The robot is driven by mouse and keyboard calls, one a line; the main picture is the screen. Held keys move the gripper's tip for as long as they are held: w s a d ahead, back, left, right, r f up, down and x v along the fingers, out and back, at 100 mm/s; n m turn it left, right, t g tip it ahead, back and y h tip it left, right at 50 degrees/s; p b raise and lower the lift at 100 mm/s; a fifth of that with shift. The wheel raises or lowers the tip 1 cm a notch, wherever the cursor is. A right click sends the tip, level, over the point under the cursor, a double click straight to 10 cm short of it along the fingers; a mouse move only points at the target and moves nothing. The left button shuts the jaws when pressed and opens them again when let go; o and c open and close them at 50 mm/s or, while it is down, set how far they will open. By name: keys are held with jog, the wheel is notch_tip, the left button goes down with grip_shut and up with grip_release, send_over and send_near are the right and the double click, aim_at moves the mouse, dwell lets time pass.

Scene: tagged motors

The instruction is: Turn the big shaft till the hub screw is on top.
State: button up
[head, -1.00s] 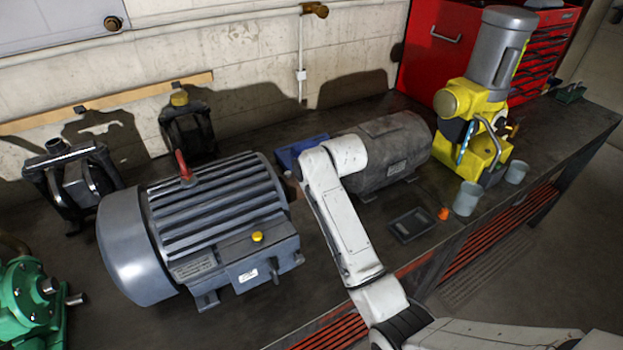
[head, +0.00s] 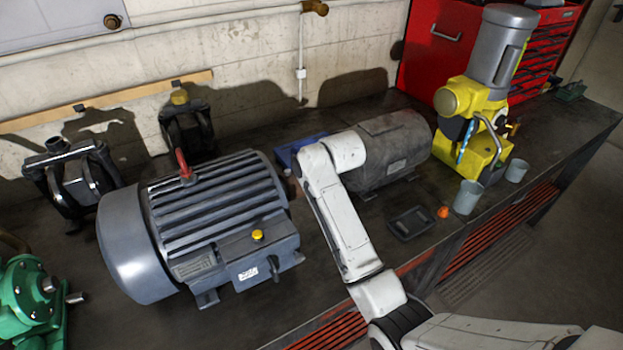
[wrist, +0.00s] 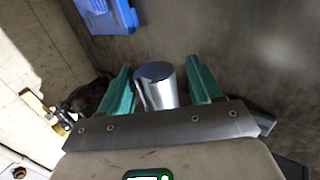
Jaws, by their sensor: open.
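In the wrist view my gripper (wrist: 160,68) is open, with one green finger on each side of a shiny round metal shaft (wrist: 158,92). Gaps show between the shaft and both fingers. No hub screw can be made out on the part of the shaft in view. In the head view the big grey-blue motor (head: 215,225) stands at the left of the bench. My white arm reaches over the bench to its right. My gripper and the shaft cannot be made out there.
A dark grey motor (head: 388,150) stands right of my arm, with a blue object (head: 292,152) beside it, also in the wrist view (wrist: 107,14). A black tray (head: 411,222), cups (head: 468,197) and a yellow machine (head: 475,110) are farther right. A green machine (head: 28,300) is at left.

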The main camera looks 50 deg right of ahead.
jog(key=b+v, duration=0.1)
jog(key=v, duration=0.9)
jog(key=shift+s+r+b, duration=0.2)
jog(key=shift+r+b, duration=0.1)
jog(key=shift+r, duration=0.05)
